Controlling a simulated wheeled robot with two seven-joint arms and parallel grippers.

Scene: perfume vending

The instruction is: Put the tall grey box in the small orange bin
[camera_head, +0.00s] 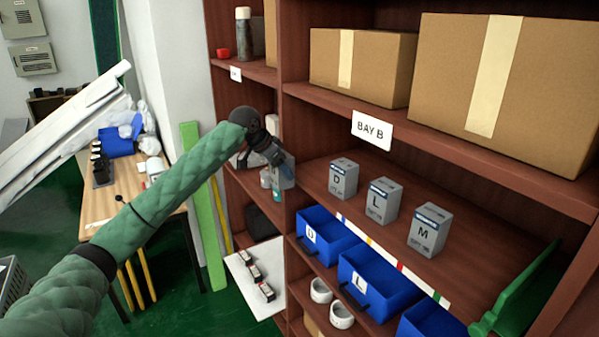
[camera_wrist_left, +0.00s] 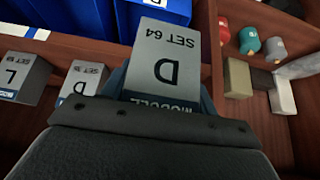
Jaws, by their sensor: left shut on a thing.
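My left gripper (camera_head: 268,152) reaches in from the left to the shelf unit's divider. It is shut on a grey box (camera_wrist_left: 165,50) marked D and SET 64, with the jaws around the box's lower part in the wrist view. In the head view the held box (camera_head: 284,173) is partly hidden by the gripper and appears clear of the boxes on the shelf. Smaller grey boxes marked D (camera_head: 343,180), L (camera_head: 383,201) and M (camera_head: 429,230) stand upright in a row. I see no orange bin. My right gripper is not in view.
Blue bins marked D (camera_head: 340,248) and L (camera_head: 390,293) sit below the boxes' shelf (camera_head: 330,200). Large cartons (camera_head: 360,60) fill the shelf above. The upright divider (camera_head: 287,120) is close to my left gripper. A table (camera_head: 125,195) stands at left.

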